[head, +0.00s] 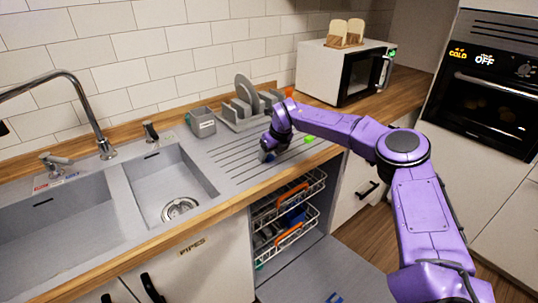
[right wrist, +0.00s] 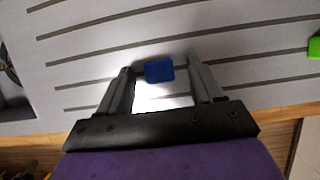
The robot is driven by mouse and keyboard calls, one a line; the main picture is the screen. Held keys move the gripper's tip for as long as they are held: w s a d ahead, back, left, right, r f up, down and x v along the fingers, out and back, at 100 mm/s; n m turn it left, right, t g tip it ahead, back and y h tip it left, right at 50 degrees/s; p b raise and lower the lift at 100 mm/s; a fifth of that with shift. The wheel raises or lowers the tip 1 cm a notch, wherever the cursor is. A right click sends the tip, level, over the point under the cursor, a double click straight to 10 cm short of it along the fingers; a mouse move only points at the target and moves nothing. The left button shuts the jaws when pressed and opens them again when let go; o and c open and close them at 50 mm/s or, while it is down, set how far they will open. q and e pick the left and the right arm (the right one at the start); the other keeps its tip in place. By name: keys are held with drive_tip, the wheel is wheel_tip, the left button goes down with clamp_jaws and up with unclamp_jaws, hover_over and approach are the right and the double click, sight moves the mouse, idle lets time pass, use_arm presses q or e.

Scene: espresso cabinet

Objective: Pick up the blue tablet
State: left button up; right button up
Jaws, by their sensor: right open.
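The blue tablet (right wrist: 159,70) is a small blue block on the grooved grey drainboard. In the right wrist view it lies between the tips of my open right gripper (right wrist: 163,76), with a gap on the right side and the left finger close to it. In the head view my right gripper (head: 267,155) points down at the drainboard beside the sink, and the tablet there is mostly hidden by the gripper. My left gripper is not in view.
A green block (head: 309,139) lies on the drainboard to the right; it also shows in the right wrist view (right wrist: 314,47). A dish rack (head: 243,120) and a grey holder (head: 202,123) stand behind. The sink (head: 170,187) is left. An open dishwasher with racks (head: 290,215) is below.

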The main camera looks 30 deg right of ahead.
drive_tip(key=shift+w+a+f, duration=0.1)
drive_tip(key=shift+f, duration=0.15)
drive_tip(key=c, duration=1.1)
drive_tip(key=shift+r, duration=0.1)
